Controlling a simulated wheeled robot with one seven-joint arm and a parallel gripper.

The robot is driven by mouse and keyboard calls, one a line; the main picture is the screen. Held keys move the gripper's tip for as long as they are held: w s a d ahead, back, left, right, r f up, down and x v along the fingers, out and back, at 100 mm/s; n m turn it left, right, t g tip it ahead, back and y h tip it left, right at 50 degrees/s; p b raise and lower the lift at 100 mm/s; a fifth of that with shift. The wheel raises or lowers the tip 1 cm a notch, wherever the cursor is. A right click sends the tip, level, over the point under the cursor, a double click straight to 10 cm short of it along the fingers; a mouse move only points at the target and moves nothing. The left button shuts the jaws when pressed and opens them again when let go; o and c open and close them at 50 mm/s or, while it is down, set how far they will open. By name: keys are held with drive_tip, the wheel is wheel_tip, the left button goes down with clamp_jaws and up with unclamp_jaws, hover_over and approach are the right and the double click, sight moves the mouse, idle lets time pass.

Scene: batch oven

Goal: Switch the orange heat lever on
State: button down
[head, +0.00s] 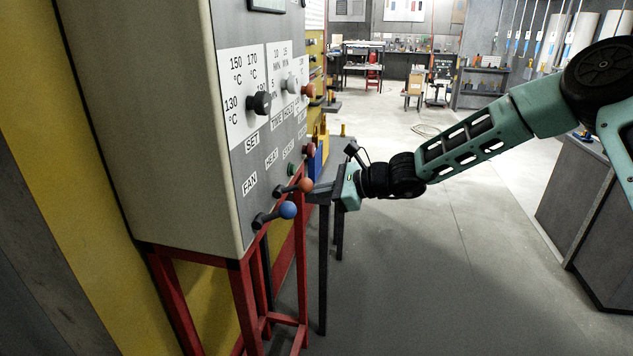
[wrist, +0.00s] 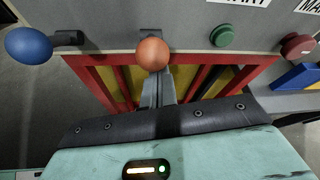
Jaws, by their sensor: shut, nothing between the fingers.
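The orange heat lever (head: 305,185) sticks out from the lower part of the grey control panel, below the HEAT label. Its round orange knob (wrist: 152,54) is in the upper middle of the wrist view. My gripper (head: 314,196) is shut and empty, with its fingertips close by the orange knob. In the wrist view the shut fingers (wrist: 158,92) point at the knob, and their tips are hidden behind it. I cannot tell whether they touch the lever.
The blue fan lever (head: 288,210) is close by; its knob (wrist: 29,46) is at left in the wrist view. A green button (wrist: 223,36) and a red button (wrist: 297,46) are to the right. A red stand (head: 240,290) carries the oven.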

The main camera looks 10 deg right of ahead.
drive_tip(key=shift+a+r+g+h+p, duration=0.15)
drive_tip(key=shift+r+g+h+p, duration=0.15)
drive_tip(key=shift+r+h+p, duration=0.8)
drive_tip(key=shift+f+p, duration=0.4)
drive_tip(key=shift+p, duration=0.1)
drive_tip(key=shift+f, duration=0.1)
wheel_tip(320, 180, down, 4)
drive_tip(key=w+f+b, duration=0.1)
drive_tip(key=b, duration=0.2)
drive_tip(key=b+v, duration=0.2)
drive_tip(key=v, duration=0.9)
drive_tip(key=shift+d, duration=0.3)
drive_tip(key=shift+w, duration=0.15)
